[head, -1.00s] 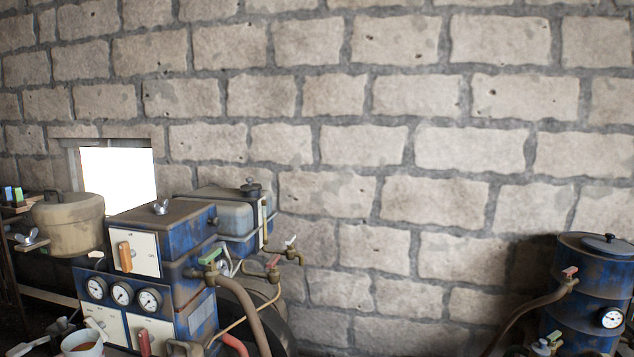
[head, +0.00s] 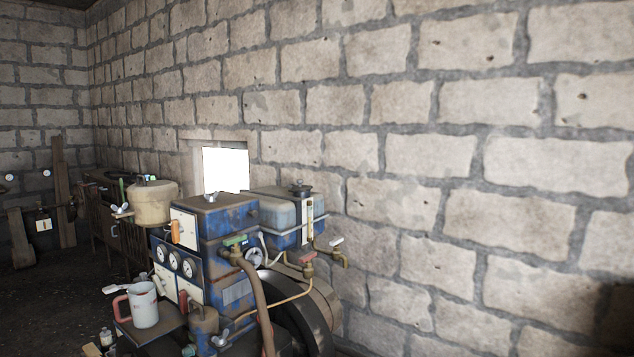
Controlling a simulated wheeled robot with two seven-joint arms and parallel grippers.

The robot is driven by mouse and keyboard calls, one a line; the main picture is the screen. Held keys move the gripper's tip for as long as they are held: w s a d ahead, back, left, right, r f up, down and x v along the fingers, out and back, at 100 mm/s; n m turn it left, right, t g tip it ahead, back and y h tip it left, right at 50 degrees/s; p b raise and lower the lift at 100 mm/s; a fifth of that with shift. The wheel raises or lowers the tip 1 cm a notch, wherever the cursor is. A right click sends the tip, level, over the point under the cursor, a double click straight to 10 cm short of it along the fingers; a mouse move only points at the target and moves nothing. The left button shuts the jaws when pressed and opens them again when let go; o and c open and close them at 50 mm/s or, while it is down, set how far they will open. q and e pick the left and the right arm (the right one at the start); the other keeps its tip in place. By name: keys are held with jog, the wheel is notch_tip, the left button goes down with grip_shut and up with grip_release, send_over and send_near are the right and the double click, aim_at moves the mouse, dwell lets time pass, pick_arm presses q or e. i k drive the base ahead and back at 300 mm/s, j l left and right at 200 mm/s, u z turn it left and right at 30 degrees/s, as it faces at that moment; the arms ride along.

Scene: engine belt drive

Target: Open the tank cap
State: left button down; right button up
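A grey and blue tank (head: 273,212) sits at the back right of the blue engine unit (head: 232,219), near the wall. A dark round cap (head: 300,188) with a small knob sits on the tank's top. It looks seated, but it is too small to tell how tightly. Neither of my grippers is in view.
A tan pot (head: 152,205) stands left of the engine unit. A white mug (head: 143,305) with a red handle is on a shelf at its front. Brass taps (head: 308,265) and a thick hose (head: 255,300) stick out on its right. Dark floor (head: 70,305) is open on the left.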

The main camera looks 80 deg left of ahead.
aim_at(300, 188)
jog(key=i+u, duration=0.45)
jog(key=i+l+u, duration=0.2)
jog(key=i+u, duration=0.45)
jog(key=u, duration=0.3)
jog(key=i+u, duration=0.25)
jog(key=u, duration=0.2)
jog(key=i+l+u, duration=0.1)
jog(key=u, duration=0.4)
jog(key=i+l+u, duration=0.25)
jog(key=u, duration=0.2)
jog(key=i+l+u, duration=0.15)
jog(key=u, duration=0.35)
jog(key=l, duration=0.1)
